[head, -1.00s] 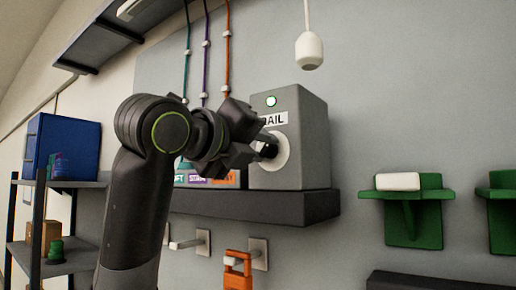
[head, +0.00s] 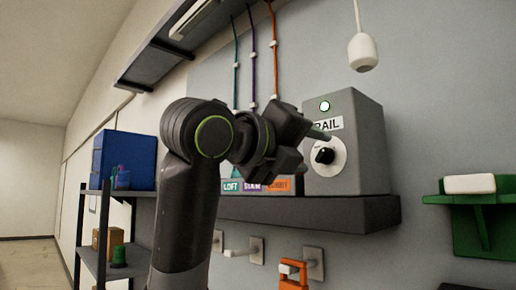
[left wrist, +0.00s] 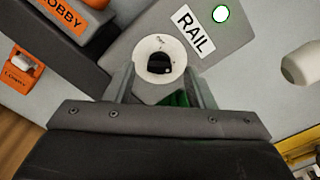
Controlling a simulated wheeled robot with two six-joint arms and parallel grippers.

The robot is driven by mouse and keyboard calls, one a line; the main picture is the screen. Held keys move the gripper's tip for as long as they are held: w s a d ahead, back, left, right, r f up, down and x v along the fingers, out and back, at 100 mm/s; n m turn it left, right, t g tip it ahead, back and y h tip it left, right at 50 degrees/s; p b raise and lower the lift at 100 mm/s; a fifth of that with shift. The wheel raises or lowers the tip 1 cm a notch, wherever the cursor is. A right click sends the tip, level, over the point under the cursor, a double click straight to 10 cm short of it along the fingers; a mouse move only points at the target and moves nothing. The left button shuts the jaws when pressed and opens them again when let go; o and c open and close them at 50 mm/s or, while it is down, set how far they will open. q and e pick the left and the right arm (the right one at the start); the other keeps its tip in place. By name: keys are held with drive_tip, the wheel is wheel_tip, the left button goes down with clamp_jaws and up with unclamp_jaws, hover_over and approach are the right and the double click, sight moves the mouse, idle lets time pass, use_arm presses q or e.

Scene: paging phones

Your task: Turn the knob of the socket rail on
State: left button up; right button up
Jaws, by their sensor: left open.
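The socket rail box (head: 345,175) is a grey box labelled RAIL (head: 328,124) on a dark shelf. Its black knob (head: 324,155) sits on a round white dial; it also shows in the left wrist view (left wrist: 159,64). A small lamp (head: 325,106) above the label looks bright white with a green rim, also in the left wrist view (left wrist: 221,14). My left gripper (head: 306,152) is open and empty, just in front of the dial. In the left wrist view its fingers (left wrist: 163,88) stand either side below the knob, apart from it. My right gripper is not in view.
Small LOFT, STAIR and LOBBY labels (head: 252,187) are left of the box on the dark shelf (head: 300,212). A white pendant (head: 364,52) hangs above right. A green bracket (head: 480,215) is at right.

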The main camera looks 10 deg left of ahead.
use_arm(q)
drive_tip(key=b+v, duration=0.4)
drive_tip(key=v, duration=1.1)
